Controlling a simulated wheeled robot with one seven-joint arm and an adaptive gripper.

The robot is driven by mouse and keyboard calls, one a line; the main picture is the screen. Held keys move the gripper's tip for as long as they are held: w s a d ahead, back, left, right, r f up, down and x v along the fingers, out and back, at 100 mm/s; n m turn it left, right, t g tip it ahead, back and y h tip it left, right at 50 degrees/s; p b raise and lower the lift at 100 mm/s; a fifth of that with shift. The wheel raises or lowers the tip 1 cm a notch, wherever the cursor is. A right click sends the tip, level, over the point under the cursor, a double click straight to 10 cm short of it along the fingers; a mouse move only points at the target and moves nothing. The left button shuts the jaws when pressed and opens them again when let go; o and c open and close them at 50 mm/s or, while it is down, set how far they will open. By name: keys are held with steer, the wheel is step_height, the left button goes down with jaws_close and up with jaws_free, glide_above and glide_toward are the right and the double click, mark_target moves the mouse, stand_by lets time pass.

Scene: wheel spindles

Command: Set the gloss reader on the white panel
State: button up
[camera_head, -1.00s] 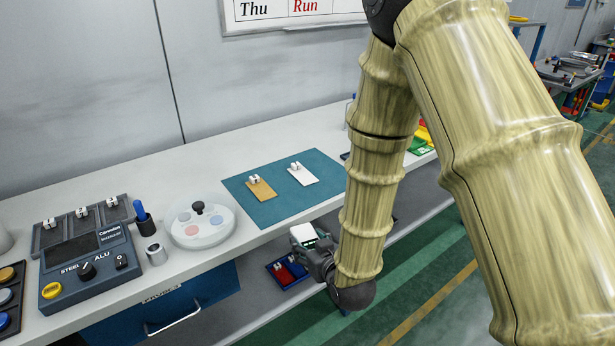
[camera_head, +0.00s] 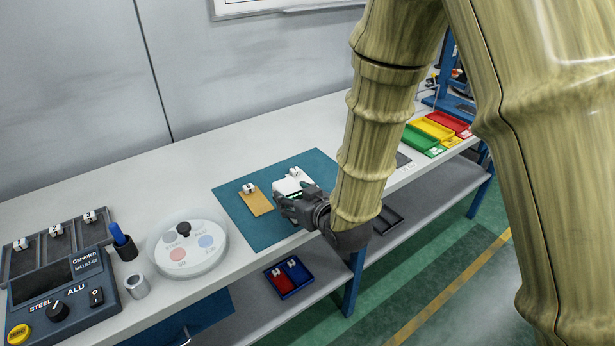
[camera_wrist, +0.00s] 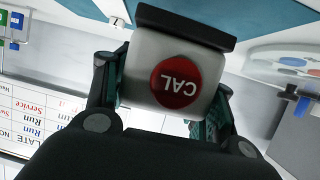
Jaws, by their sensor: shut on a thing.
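The gloss reader (camera_wrist: 178,72) is a white block with a round red CAL button and a dark base, filling the middle of the wrist view. My gripper (camera_wrist: 165,92) is shut on it, a finger at each side. In the head view my gripper (camera_head: 292,205) is over the front right part of the teal mat, at the white panel. The white panel (camera_head: 303,178) lies on the mat with a small numbered tag at its back end. My gripper and the reader hide its front part. I cannot tell whether reader and panel touch.
A tan panel (camera_head: 257,203) with a tag lies on the teal mat (camera_head: 235,215), just left of my gripper. A round white tray (camera_head: 190,262), a pen cup (camera_head: 124,249) and a control box (camera_head: 65,285) stand further left. Coloured trays (camera_head: 432,129) stand right.

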steer(key=w+d+p, duration=0.1)
steer(key=w, duration=0.3)
steer(key=w+d+p, duration=0.1)
steer(key=w, duration=0.4)
steer(key=w+d+f+p, duration=0.1)
steer(key=w+p, duration=0.1)
steer(key=w, duration=0.2)
steer(key=shift+w+d, duration=0.25)
steer(key=shift+w, duration=0.1)
steer(key=shift+w+f+p, duration=0.2)
steer(key=shift+f+p, duration=0.05)
steer(key=shift+p, duration=0.05)
steer(key=shift+d+f+p, duration=0.1)
steer(key=shift+f+p, duration=0.55)
steer(key=shift+f, duration=0.95)
steer(key=shift+f, duration=0.1)
steer(key=o, duration=1.4)
steer(key=shift+o, duration=0.2)
steer(key=shift+s, duration=0.1)
steer(key=b+v, duration=0.3)
steer(key=v, duration=0.9)
